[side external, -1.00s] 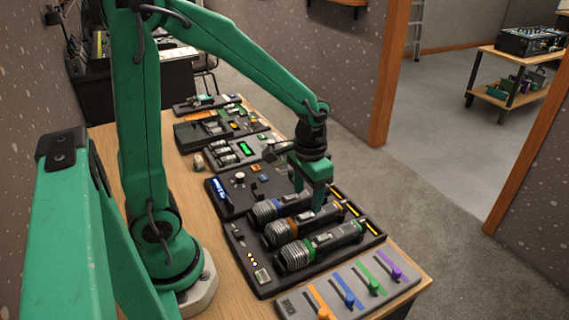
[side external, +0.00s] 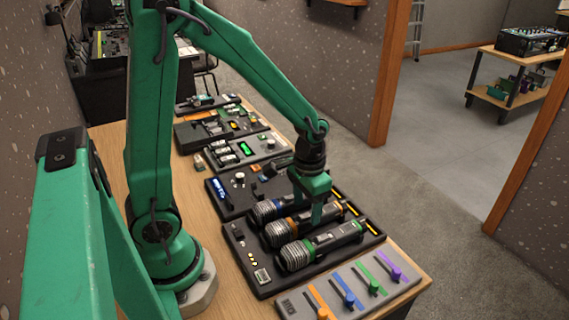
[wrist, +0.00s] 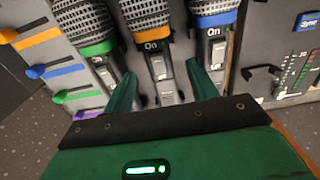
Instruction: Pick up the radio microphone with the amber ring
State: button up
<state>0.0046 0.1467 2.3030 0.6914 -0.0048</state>
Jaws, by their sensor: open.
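The radio microphone with the amber ring (side external: 277,233) lies in the middle of a row of three in a dark cradle unit. In the wrist view the amber-ring microphone (wrist: 160,66) shows its mesh head at the top and its body running down between my fingers. My gripper (side external: 307,212) is open and low over this microphone's body, pointing down. In the wrist view its two green fingers (wrist: 160,72) stand on either side of the body. I cannot tell whether either finger touches it.
The blue-ring microphone (wrist: 213,20) and the green-ring microphone (wrist: 90,28) lie close on either side, leaving narrow gaps. A grey panel with coloured faders (side external: 352,287) sits at the near table end. More control units (side external: 240,150) stand farther back.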

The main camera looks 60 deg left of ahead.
aim_at(306, 215)
jog(key=shift+s+f, duration=0.1)
jog(key=shift+f, duration=2.1)
grip_shut()
jog(key=shift+r, duration=0.1)
jog(key=shift+r, duration=1.7)
jog(key=s+d+r, duration=0.6)
jog(key=d+r, duration=0.1)
jog(key=d, duration=0.3)
jog(key=shift+r, duration=0.25)
